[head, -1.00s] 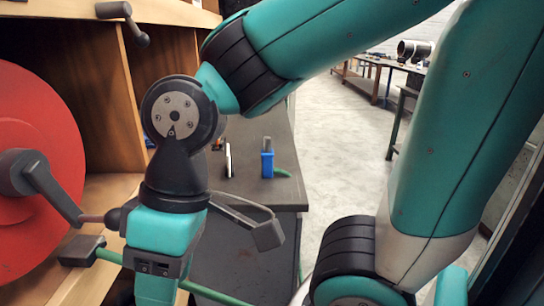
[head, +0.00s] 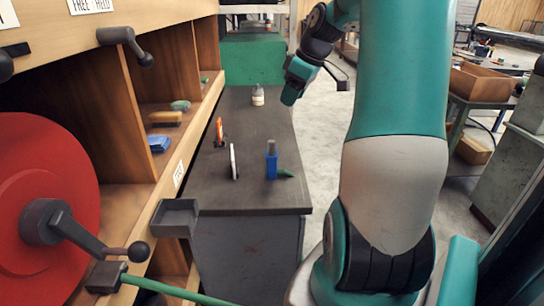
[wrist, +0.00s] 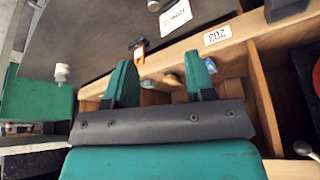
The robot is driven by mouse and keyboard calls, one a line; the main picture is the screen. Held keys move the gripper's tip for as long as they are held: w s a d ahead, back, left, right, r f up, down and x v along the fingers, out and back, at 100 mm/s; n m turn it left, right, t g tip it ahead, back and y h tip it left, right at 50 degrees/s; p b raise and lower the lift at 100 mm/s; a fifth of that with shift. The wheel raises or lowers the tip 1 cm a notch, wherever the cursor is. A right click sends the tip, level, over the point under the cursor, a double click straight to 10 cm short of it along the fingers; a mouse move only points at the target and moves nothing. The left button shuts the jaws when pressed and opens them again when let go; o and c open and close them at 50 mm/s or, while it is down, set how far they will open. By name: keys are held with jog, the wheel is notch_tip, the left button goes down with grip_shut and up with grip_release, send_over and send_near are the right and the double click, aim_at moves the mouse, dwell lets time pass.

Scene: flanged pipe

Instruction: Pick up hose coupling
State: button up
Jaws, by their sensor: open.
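A dark grey block (head: 105,277) sits on the end of a green hose (head: 180,290) below the red reel in the head view; it looks like the hose coupling, but I cannot be sure. My gripper (wrist: 160,82) is open and empty, its two teal fingers spread apart in the wrist view. In the head view my gripper is raised high over the right side of the bench, far from the hose, and its fingertips are not clear. I cannot make out the coupling in the wrist view.
A red reel (head: 45,222) with a crank stands at the left by wooden shelves. An empty dark tray (head: 175,218) juts from the shelf edge. The dark bench (head: 222,190) holds a blue tool (head: 271,162), an orange-handled item (head: 220,131) and a bottle (head: 258,96). Floor right of the bench is clear.

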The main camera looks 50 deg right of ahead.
jog(key=p, duration=0.2)
send_near(273, 141)
jog(key=d+x, duration=0.1)
jog(key=x, duration=0.4)
jog(key=shift+a+p+x, duration=0.2)
jog(key=shift+p+x, duration=0.25)
jog(key=shift+x, duration=0.45)
jog(key=shift+a+p+x, duration=0.2)
jog(key=shift+p+x, duration=0.25)
jog(key=shift+x, duration=0.5)
jog(key=shift+a+p+x, duration=0.15)
jog(key=shift+p+x, duration=0.3)
jog(key=shift+x, duration=0.45)
jog(key=shift+r, duration=0.1)
grip_shut()
